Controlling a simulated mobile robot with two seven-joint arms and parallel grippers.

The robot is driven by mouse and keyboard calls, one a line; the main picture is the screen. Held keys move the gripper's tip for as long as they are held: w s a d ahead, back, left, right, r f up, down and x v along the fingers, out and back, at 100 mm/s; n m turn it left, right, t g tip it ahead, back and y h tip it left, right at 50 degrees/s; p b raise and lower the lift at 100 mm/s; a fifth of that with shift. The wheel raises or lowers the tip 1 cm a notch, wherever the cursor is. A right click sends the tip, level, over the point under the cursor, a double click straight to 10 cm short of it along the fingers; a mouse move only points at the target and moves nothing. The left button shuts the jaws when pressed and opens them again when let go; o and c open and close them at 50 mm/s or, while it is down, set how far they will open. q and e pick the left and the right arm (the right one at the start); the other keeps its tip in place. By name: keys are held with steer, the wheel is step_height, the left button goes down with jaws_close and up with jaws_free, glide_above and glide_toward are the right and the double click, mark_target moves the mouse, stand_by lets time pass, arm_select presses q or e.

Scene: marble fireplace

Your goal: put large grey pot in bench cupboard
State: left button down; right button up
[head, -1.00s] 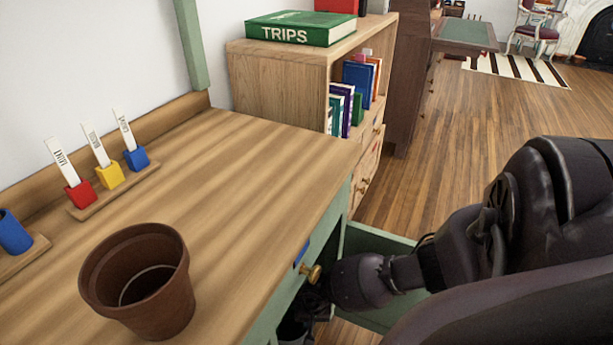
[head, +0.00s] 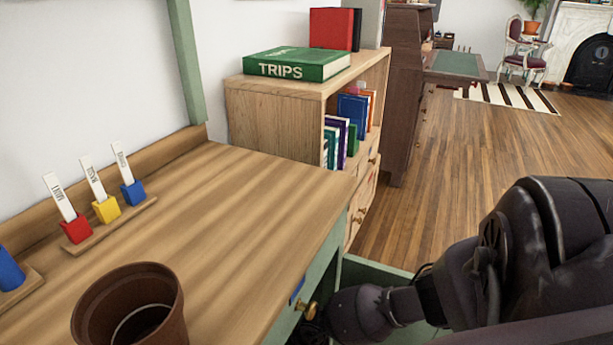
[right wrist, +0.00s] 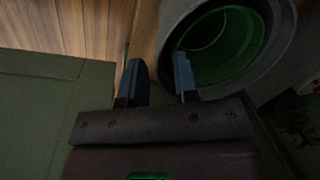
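The large grey pot (right wrist: 277,62) shows in the right wrist view at the upper right, seen from above, with a thick grey rim and a green-looking inside. My right gripper (right wrist: 159,70) is open, with its two blue-grey fingers apart. The right finger overlaps the pot's rim and opening, and the left finger lies outside it; contact cannot be told. In the head view my right arm reaches down beside the bench (head: 235,210), and its gripper is mostly hidden. An open green cupboard door (head: 372,270) stands behind the arm. The cupboard inside is hidden. My left gripper is out of view.
A brown pot (head: 100,310) stands on the bench top. Colored label holders (head: 107,209) line its back. A drawer with a brass knob (head: 311,310) is under the front edge. A bookshelf (head: 275,120) stands beyond; wooden floor (head: 460,150) is clear to the right.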

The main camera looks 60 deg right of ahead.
arm_select(q)
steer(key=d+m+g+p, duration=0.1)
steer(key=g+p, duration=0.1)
steer(key=p, duration=0.2)
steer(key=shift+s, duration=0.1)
arm_select(e)
step_height(320, 180, up, 7)
steer(key=shift+s+d, duration=0.25)
steer(key=shift+s, duration=0.05)
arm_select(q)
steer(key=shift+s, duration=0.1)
arm_select(e)
steer(key=shift+s, duration=0.15)
